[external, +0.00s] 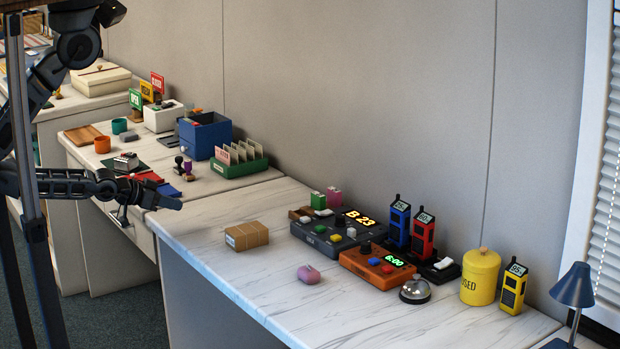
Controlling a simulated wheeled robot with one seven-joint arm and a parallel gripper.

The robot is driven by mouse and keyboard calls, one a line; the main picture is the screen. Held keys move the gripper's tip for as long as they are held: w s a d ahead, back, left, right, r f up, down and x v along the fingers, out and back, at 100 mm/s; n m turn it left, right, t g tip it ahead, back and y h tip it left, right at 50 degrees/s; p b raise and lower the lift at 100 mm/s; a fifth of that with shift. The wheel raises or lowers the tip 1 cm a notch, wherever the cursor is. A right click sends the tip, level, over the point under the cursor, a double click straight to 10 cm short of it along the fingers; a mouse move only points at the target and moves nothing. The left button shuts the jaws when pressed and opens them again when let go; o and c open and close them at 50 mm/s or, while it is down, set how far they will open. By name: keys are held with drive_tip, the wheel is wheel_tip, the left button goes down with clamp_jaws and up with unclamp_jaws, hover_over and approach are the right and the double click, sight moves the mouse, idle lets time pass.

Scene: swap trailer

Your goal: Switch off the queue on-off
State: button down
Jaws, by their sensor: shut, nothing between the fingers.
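A dark grey console (336,232) stands on the near white desk, with its lit display reading "B 23" (360,219). It carries a dark knob, several coloured buttons and a white part; which of these is its on-off control I cannot tell.
An orange device (379,268) with a lit "6:00" display stands in front of the console. Blue (398,224) and red (423,236) radios, a bell (415,291), a pink mouse-shaped thing (309,275) and a cardboard box (246,236) are nearby. The desk's front is mostly clear.

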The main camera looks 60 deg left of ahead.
sight(322, 212)
drive_tip(key=shift+g, duration=0.8)
drive_tip(key=w+d, duration=0.1)
drive_tip(key=w, duration=0.3)
drive_tip(key=w+d+f+p, duration=0.1)
drive_tip(key=w+d, duration=0.1)
drive_tip(key=w, duration=0.3)
drive_tip(key=w+d+f+p, duration=0.1)
drive_tip(key=w+d, duration=0.1)
drive_tip(key=w, duration=0.2)
drive_tip(key=shift+w, duration=0.15)
drive_tip(key=w+d+g, duration=0.1)
drive_tip(key=w, duration=0.3)
drive_tip(key=w+d+r+g+y, duration=0.1)
drive_tip(key=w+d, duration=0.1)
drive_tip(key=w, duration=0.2)
drive_tip(key=w+d+n+g+p, duration=0.1)
drive_tip(key=w+d, duration=0.1)
drive_tip(key=w, duration=0.2)
drive_tip(key=shift+w+r+y, duration=0.3)
drive_tip(key=shift+r+y, duration=0.05)
drive_tip(key=shift+y, duration=0.05)
drive_tip(key=w+d+r+g, duration=0.2)
drive_tip(key=d+r+g, duration=0.1)
drive_tip(key=d+r, duration=0.3)
drive_tip(key=w+d+r+g, duration=0.3)
drive_tip(key=d+r, duration=0.4)
drive_tip(key=r, duration=0.3)
drive_tip(key=shift+w+d+m+g, duration=0.3)
drive_tip(key=shift+g, duration=0.1)
